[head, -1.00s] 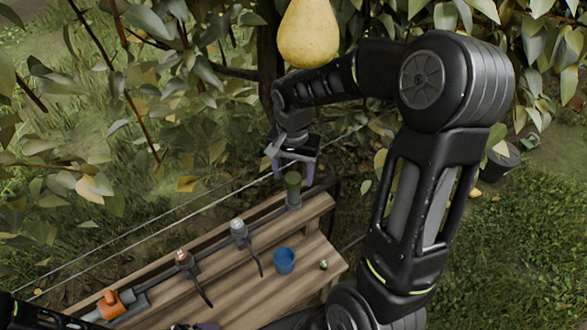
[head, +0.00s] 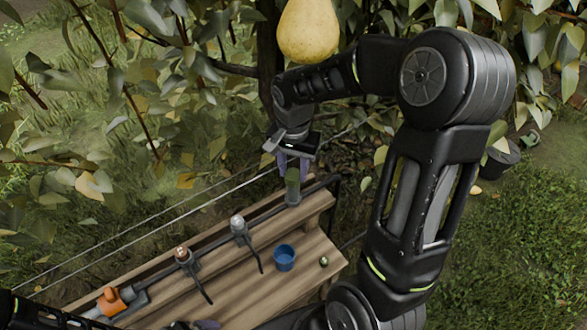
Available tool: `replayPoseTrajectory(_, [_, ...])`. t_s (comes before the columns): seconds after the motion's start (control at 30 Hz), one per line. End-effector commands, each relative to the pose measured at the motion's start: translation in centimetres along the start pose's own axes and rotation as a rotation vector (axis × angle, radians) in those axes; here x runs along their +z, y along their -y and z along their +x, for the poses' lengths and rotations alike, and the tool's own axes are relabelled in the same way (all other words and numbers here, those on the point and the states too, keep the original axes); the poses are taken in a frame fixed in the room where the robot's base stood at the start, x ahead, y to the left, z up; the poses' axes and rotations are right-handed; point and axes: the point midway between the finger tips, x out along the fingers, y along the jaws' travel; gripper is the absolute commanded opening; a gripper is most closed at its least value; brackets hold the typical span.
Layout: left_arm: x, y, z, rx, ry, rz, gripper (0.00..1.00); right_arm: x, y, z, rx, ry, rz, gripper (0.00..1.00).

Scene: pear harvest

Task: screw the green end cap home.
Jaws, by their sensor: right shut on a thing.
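The green end cap (head: 292,181) sits upright on a grey fitting at the far right end of the dark pipe (head: 265,225) along the wooden bench. My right gripper (head: 292,170) comes down from above, its purple fingers shut on the cap's upper part. The fingers hide some of the cap, and its thread does not show. My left arm shows at the lower left edge. A dark piece with a purple tip at the bottom edge looks like part of my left gripper (head: 195,325), too cut off to show its jaws.
The bench (head: 235,285) carries a blue cup (head: 284,258), a small green round thing (head: 324,261), an orange valve-like part (head: 115,301) and two fittings with dark handles along the pipe. A pear (head: 308,30) hangs above my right forearm among leaves and branches.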

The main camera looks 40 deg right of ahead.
Motion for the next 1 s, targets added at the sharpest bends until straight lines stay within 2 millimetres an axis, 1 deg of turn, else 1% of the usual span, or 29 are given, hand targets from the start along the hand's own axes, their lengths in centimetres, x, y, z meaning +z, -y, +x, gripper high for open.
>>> replayPoseTrajectory(0.07, [0.0, 0.2, 0.6, 0.000, 0.000, 0.000, 0.95, 0.0, 0.1, 0.2, -0.003, -0.001, 0.083, 0.00])
replayPoseTrajectory(0.2, [0.0, 0.6, 1.5, 0.000, 0.000, 0.000, 0.95, 0.0, 0.1, 0.3, -0.004, -0.001, 0.328, 0.00])
replayPoseTrajectory(0.5, [0.0, 0.9, 2.4, 0.000, 0.000, 0.000, 0.95, 0.0, 0.2, 0.1, -0.006, 0.000, 0.904, 0.00])
replayPoseTrajectory(0.63, [0.0, 0.9, 2.5, 0.000, 0.000, 0.000, 0.95, 0.0, 0.3, 0.0, -0.008, 0.001, 1.125, 0.00])
replayPoseTrajectory(0.7, [0.0, 0.9, 2.5, 0.000, 0.000, 0.000, 0.95, -0.1, 0.3, -0.1, -0.009, 0.001, 1.204, 0.00])
replayPoseTrajectory(0.8, [0.0, 0.9, 2.5, 0.000, 0.000, 0.000, 0.95, -0.1, 0.3, -0.1, -0.011, 0.001, 1.252, 0.00])
replayPoseTrajectory(1.0, [0.0, 0.9, 2.4, 0.000, 0.000, 0.000, 0.95, -0.2, 0.4, -0.2, -0.014, 0.000, 1.254, 0.00])
